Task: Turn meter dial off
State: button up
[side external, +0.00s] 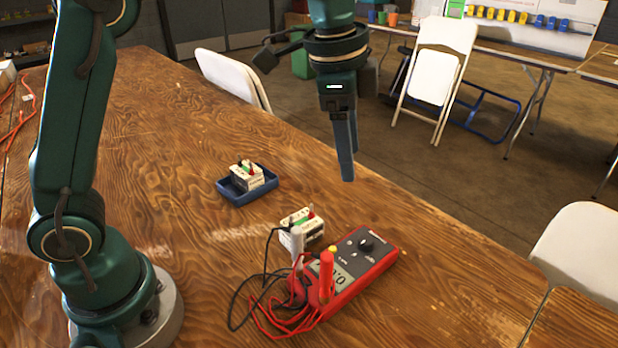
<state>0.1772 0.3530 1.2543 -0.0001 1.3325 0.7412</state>
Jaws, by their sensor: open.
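A red multimeter (352,272) lies on the wooden table with its display facing up; the display shows digits, not all readable. Its black round dial (366,244) sits on the dark face near the far right end. The dial's pointer setting is too small to read. My gripper (346,178) is open and empty, pointing down above the table, higher than the meter and slightly left of the dial in the picture. It touches nothing. Seen from this side, its fingers overlap, so the gap between them is hidden.
Red and black leads (268,304) coil at the meter's near left end, with a red probe (327,276) upright there. The table (430,290) right of the meter is clear.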

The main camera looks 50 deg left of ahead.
jog(key=m+g, duration=0.1)
jog(key=g, duration=0.1)
send_over(366, 239)
jog(key=f, duration=0.6)
jog(key=shift+w+a+f, duration=0.2)
jog(key=shift+a+f, duration=0.05)
jog(key=shift+a, duration=0.1)
jog(key=f, duration=0.3)
jog(key=shift+s+d+f, duration=0.2)
jog(key=shift+s+d, duration=0.05)
jog(key=shift+d, duration=0.1)
jog(key=shift+f, duration=2.3)
grip_shut()
